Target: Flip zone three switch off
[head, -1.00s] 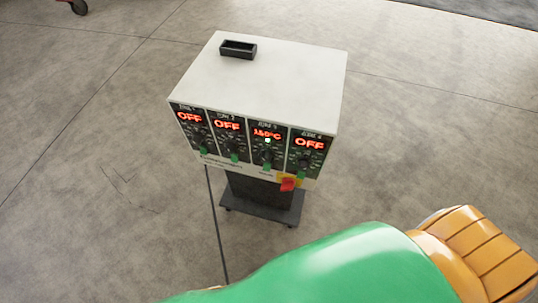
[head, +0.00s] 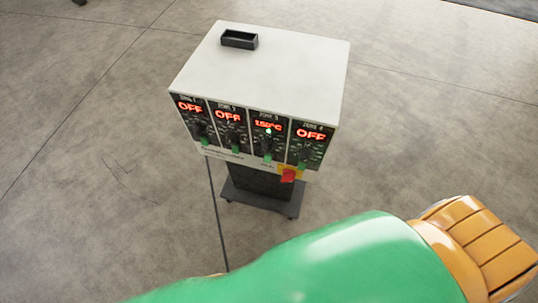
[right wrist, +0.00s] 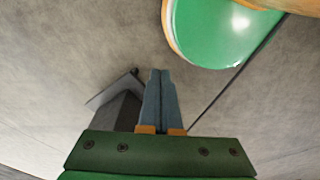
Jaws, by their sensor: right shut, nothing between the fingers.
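A white control cabinet (head: 270,70) stands in the middle of the head view, its front facing me. The zone three panel (head: 268,137) is third from the left. Its red display (head: 268,125) is lit with a temperature, seemingly 150°C, and a green lamp (head: 268,131) glows below it. The small green zone three switch (head: 267,157) is at the panel's bottom; its position is too small to tell. My right gripper (right wrist: 160,73) is shut and empty in the right wrist view, with the cabinet's dark stand (right wrist: 113,118) beyond it. The switch is not visible there. My left gripper is out of view.
The other zone displays (head: 228,115) read OFF. A red and yellow main switch (head: 289,175) sticks out at the cabinet's lower right. A small black tray (head: 239,43) is on top.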

